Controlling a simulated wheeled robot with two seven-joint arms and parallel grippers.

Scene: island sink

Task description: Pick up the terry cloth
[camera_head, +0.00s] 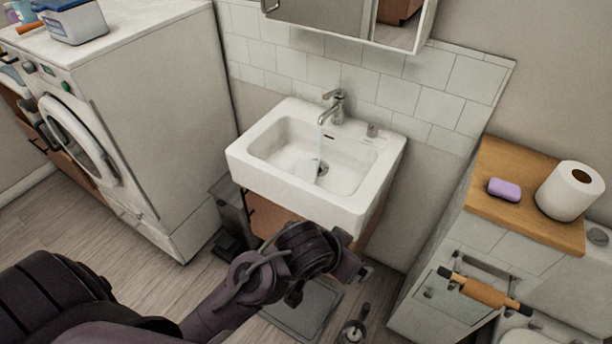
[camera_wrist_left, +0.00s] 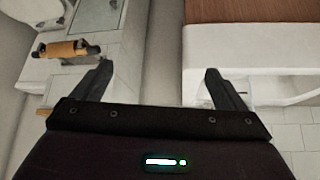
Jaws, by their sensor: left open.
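I cannot pick out a terry cloth with certainty. A small pale grey flat patch (camera_head: 306,170) lies in the basin of the white sink (camera_head: 250,172), below the tap; it may be cloth, but I cannot tell. My left gripper (camera_head: 356,256) is below the front right of the sink, apart from it, and its fingers are partly hidden by the wrist in the head view. In the left wrist view the left gripper (camera_wrist_left: 158,72) is open, with nothing between its fingers. My right gripper is not in view.
A tan roll on a holder (camera_head: 485,292) is on the tiled unit at right. A purple soap bar (camera_head: 505,190) and a toilet paper roll (camera_head: 568,192) are on its wooden top (camera_head: 520,160). A washing machine (camera_head: 160,100) stands left. A chrome tap (camera_head: 334,106) rises behind the basin.

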